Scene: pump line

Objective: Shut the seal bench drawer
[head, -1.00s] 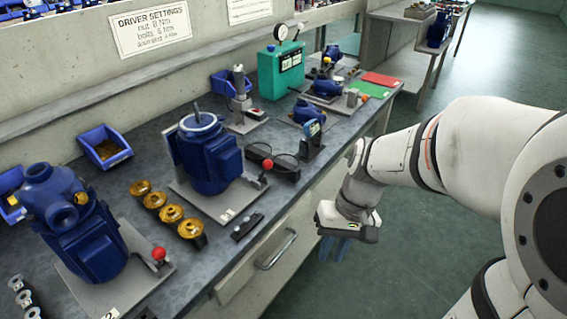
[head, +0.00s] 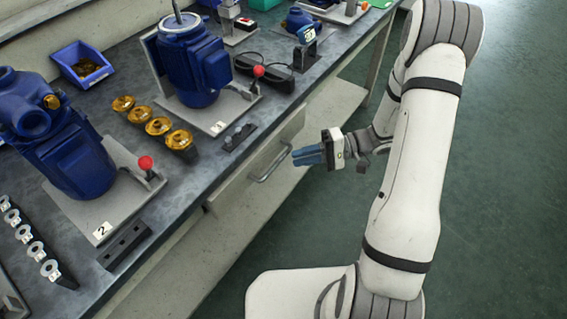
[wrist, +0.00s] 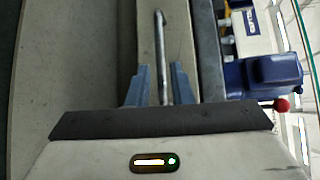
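The seal bench drawer (head: 236,192) is a pale front under the dark worktop, with a metal bar handle (head: 270,163). Its front seems to stand out a little from the bench; how far is hard to tell. My gripper (head: 295,156) has blue fingers and points left at the handle, close to its right end in the head view. In the wrist view the fingers (wrist: 158,85) are apart, with the handle (wrist: 160,50) running between them in the picture. I cannot tell whether they touch it. The drawer's inside is hidden.
On the worktop (head: 130,200) above stand blue pumps on plates with red-knobbed levers (head: 145,163), amber-topped parts (head: 158,126) and a blue bin (head: 80,66). A pale lower shelf (head: 335,110) runs under the bench. The green floor (head: 490,200) on the right is clear.

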